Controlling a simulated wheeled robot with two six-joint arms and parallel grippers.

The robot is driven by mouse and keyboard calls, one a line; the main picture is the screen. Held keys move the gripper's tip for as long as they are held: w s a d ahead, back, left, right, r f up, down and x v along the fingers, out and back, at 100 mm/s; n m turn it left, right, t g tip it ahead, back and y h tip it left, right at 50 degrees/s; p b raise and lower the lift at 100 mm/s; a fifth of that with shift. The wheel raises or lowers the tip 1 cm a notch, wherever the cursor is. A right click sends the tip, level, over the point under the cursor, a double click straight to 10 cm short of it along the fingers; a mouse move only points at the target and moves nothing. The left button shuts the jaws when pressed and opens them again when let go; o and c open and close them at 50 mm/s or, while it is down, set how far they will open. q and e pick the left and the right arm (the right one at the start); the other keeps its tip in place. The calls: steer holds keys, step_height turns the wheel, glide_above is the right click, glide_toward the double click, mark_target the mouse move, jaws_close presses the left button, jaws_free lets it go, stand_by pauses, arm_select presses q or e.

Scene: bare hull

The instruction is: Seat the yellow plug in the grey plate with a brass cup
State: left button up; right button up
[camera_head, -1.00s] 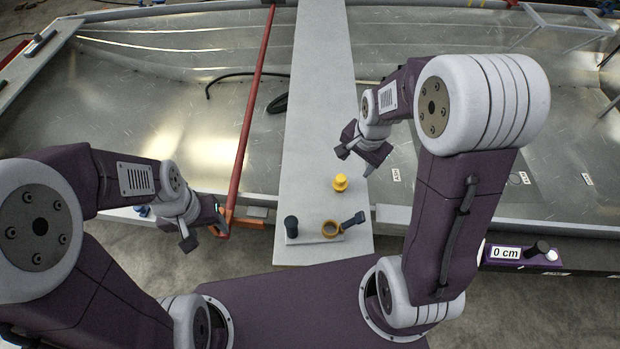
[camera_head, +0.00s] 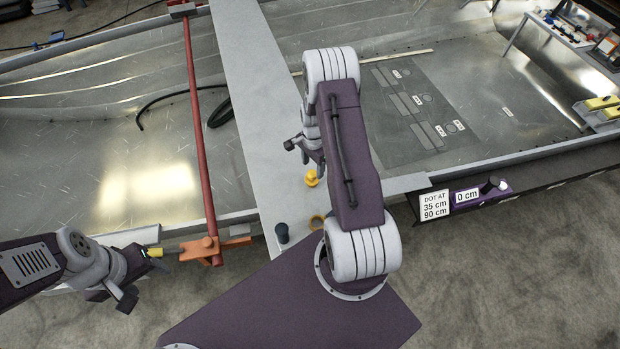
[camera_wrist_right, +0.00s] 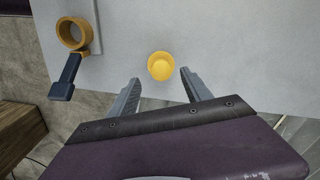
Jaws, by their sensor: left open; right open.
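The yellow plug (camera_head: 311,178) stands on the light grey plank. It also shows in the right wrist view (camera_wrist_right: 161,66), just beyond and between the fingertips. My right gripper (camera_head: 302,150) is open and empty close to the plug; its fingers (camera_wrist_right: 160,78) are apart, with no visible grip. The brass cup (camera_head: 316,222) is a ring on a grey plate at the plank's near end, partly hidden by my right arm. In the right wrist view the cup (camera_wrist_right: 73,33) has a dark blue handle (camera_wrist_right: 65,80). My left gripper (camera_head: 137,280) is open and empty at lower left.
A red bar (camera_head: 198,130) with an orange clamp (camera_head: 213,250) runs left of the plank (camera_head: 262,110). A black hose (camera_head: 165,97) lies in the metal hull. A sign (camera_head: 434,205) and purple panel (camera_head: 481,192) stand at right.

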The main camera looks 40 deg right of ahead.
mark_target(312, 173)
step_height(312, 173, down, 4)
steer(key=shift+f+p, duration=0.15)
steer(key=shift+p, duration=0.15)
steer(key=shift+w+a+f, duration=0.1)
steer(key=shift+w+f, duration=0.05)
steer(key=shift+f, duration=0.35)
jaws_close()
steer(key=shift+r, duration=0.15)
